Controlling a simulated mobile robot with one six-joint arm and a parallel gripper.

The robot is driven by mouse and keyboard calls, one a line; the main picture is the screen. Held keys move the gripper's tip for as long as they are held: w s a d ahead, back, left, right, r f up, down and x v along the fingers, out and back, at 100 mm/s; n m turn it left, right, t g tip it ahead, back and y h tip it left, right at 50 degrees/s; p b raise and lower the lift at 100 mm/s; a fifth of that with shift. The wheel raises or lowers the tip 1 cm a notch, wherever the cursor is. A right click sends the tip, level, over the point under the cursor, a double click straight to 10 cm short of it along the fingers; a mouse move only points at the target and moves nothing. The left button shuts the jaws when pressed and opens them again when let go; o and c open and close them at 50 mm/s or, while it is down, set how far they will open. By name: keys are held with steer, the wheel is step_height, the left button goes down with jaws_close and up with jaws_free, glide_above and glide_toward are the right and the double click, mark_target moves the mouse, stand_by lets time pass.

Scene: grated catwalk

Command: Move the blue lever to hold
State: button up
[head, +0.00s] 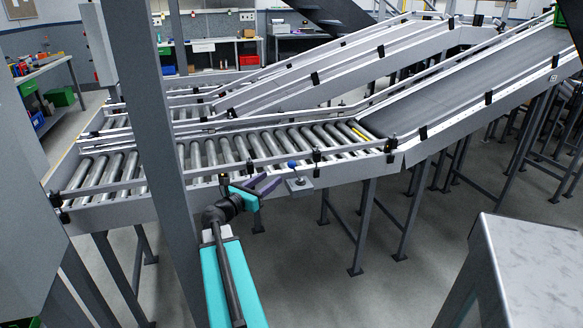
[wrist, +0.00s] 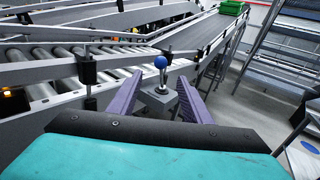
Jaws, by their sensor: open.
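The blue lever (head: 292,164) has a round blue knob on a thin metal stem. It stands on a small grey box (head: 299,187) fixed to the side of the roller conveyor. In the wrist view the blue knob (wrist: 160,62) and its stem appear beyond and between my fingertips, close to upright. My gripper (head: 268,184) has purple fingers and is to the left of the lever in the head view. In the wrist view my gripper (wrist: 160,92) is open and empty, its fingers apart on either side of the lever's box. No hold marking is readable.
The roller conveyor (head: 215,150) runs behind the lever, with a side rail and black brackets near it. A sloped belt conveyor (head: 470,85) rises to the right. A grey post (head: 145,110) stands left of my arm. Floor in front of the conveyor is open.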

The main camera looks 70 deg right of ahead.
mark_target(289, 166)
steer(key=shift+p+x, duration=0.6)
steer(key=shift+x, duration=6.45)
steer(key=shift+s, duration=0.15)
